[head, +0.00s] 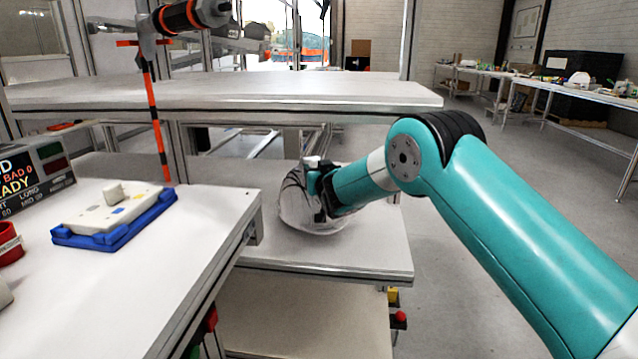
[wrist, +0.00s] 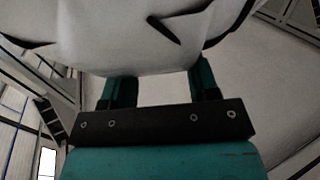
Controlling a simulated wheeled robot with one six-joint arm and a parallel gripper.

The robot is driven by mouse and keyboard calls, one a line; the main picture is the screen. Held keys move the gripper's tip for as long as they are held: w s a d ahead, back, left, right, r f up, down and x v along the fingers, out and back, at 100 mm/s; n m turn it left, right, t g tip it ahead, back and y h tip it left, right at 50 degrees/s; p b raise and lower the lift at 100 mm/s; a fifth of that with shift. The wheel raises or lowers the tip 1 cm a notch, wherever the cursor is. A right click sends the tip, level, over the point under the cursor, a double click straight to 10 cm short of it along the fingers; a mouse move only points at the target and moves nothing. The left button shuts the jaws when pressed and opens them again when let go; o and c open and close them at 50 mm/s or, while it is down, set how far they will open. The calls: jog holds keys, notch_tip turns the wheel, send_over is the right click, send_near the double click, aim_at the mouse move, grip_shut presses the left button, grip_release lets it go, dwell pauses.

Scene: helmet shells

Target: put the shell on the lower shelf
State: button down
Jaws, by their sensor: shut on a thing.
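The shell (head: 302,215) is a pale, rounded helmet shell with dark markings, partly hidden behind my gripper in the head view. My gripper (head: 322,190) is shut on the shell. In the wrist view the white shell (wrist: 125,40) with black slots fills the top, between and beyond the teal fingers of my gripper (wrist: 162,85). The shell is over the grey lower shelf (head: 365,245), below the upper shelf (head: 300,92). It looks at or very near the shelf surface; I cannot tell whether it touches.
A white table (head: 150,275) stands at the left, its edge close to the shelf. It bears a blue tray (head: 120,232) with a pale device and a display box (head: 35,180). An orange-black striped post (head: 155,120) rises behind. The lower shelf's right part is clear.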

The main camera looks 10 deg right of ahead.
jog(key=shift+f, duration=1.2)
jog(key=shift+f+b, duration=0.2)
jog(key=shift+b, duration=0.15)
jog(key=shift+c, duration=1.9)
grip_release()
jog(key=shift+r, duration=0.1)
